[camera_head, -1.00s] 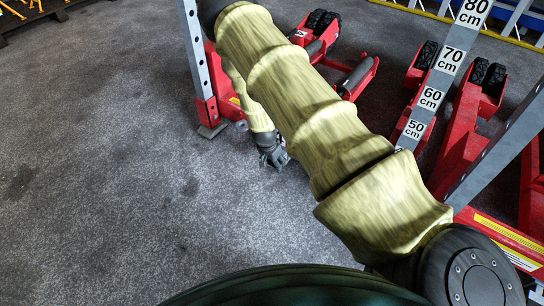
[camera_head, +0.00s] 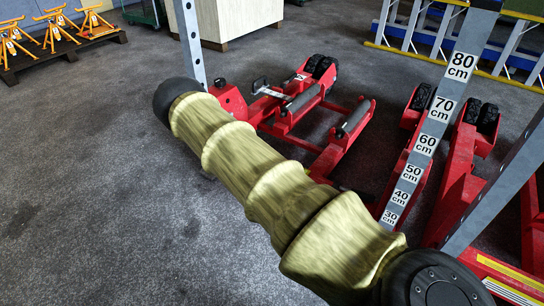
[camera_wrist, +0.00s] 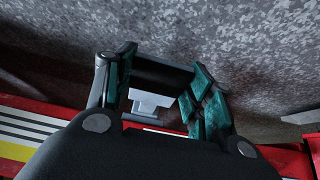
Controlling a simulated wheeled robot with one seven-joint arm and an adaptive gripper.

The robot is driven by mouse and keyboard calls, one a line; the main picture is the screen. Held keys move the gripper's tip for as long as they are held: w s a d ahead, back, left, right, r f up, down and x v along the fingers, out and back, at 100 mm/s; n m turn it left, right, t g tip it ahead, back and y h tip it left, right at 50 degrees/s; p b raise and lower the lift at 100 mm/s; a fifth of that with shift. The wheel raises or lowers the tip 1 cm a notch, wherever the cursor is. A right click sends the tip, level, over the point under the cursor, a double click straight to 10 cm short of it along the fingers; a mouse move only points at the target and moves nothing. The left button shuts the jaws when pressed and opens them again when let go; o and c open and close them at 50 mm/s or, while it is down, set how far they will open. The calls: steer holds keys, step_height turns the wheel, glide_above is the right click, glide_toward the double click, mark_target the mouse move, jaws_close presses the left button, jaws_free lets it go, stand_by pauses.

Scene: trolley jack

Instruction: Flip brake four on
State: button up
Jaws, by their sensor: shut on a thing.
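In the wrist view my gripper (camera_wrist: 163,82) has its two teal-padded fingers on either side of a small light grey brake pedal (camera_wrist: 152,101) with a dark bar just beyond it. It is shut on this brake, close to the red frame. Which number the brake carries cannot be read. In the head view the red trolley jack (camera_head: 290,113) stands on the floor behind my arm. My arm hides my gripper and the brake there.
A grey post with height marks (camera_head: 425,145) and red legs stand at right. Orange stands (camera_head: 55,32) on a dark pallet (camera_head: 63,54) are at far left. A pale cabinet (camera_head: 240,18) stands at the back. Grey floor at left (camera_head: 90,190) is clear.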

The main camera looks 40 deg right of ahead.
steer(key=o, duration=1.5)
steer(key=shift+c, duration=0.2)
steer(key=shift+a, duration=0.1)
steer(key=v, duration=1.1)
steer(key=shift+a+r, duration=0.15)
steer(key=shift+r, duration=0.25)
steer(key=s+a+n+g+y+p, duration=0.1)
steer(key=s+a+n+y+p, duration=0.2)
steer(key=s+a+n, duration=0.75)
steer(key=s+a+n+y+p, duration=0.35)
steer(key=s+a, duration=0.95)
steer(key=s, duration=0.7)
step_height(320, 180, up, 39)
steer(key=n+p, duration=0.1)
steer(key=p, duration=3.6)
steer(key=shift+s+f, duration=0.15)
steer(key=shift+f, duration=0.05)
